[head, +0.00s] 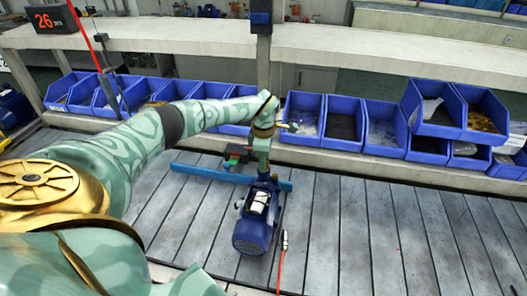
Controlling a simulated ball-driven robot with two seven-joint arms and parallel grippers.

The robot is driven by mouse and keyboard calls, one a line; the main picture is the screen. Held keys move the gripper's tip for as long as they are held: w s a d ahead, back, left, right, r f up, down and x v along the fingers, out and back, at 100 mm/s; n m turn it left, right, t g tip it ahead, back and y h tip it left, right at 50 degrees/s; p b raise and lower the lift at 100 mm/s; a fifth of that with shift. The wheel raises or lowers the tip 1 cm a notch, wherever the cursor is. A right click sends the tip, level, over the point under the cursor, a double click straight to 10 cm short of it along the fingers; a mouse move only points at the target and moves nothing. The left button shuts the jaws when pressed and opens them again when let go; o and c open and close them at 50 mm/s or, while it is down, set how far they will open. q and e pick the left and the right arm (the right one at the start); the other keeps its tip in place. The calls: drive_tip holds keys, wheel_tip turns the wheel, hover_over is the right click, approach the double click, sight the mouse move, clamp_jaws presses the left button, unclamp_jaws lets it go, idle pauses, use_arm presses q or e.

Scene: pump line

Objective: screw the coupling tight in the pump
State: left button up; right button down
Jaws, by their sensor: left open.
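The pump (253,228) is a blue motor-like body with a pale top part, standing on the grey slatted surface at centre. My left arm comes in from the left and bends down behind it. My left gripper (263,172) is open and points down at the pump's far end. Its fingertips are small and partly hidden, so I cannot tell whether they touch anything. A small pale fitting (284,240) on an orange hose, perhaps the coupling, is just right of the pump. I cannot tell whether it is joined to the pump. My right gripper is out of view.
A blue bar (205,173) lies behind the pump, with a small dark, red and green item (236,155) near it. Blue bins (344,130) line the back, some stacked at right. A grey post (263,55) stands behind. The slatted surface (400,235) is clear at right.

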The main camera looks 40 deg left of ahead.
use_arm(q)
clamp_jaws()
drive_tip(key=m, duration=0.3)
idle(0.5)
drive_tip(key=shift+m, duration=0.4)
drive_tip(key=m, duration=0.3)
drive_tip(key=shift+f, duration=0.1)
drive_tip(key=m, duration=0.3)
drive_tip(key=shift+m, duration=0.3)
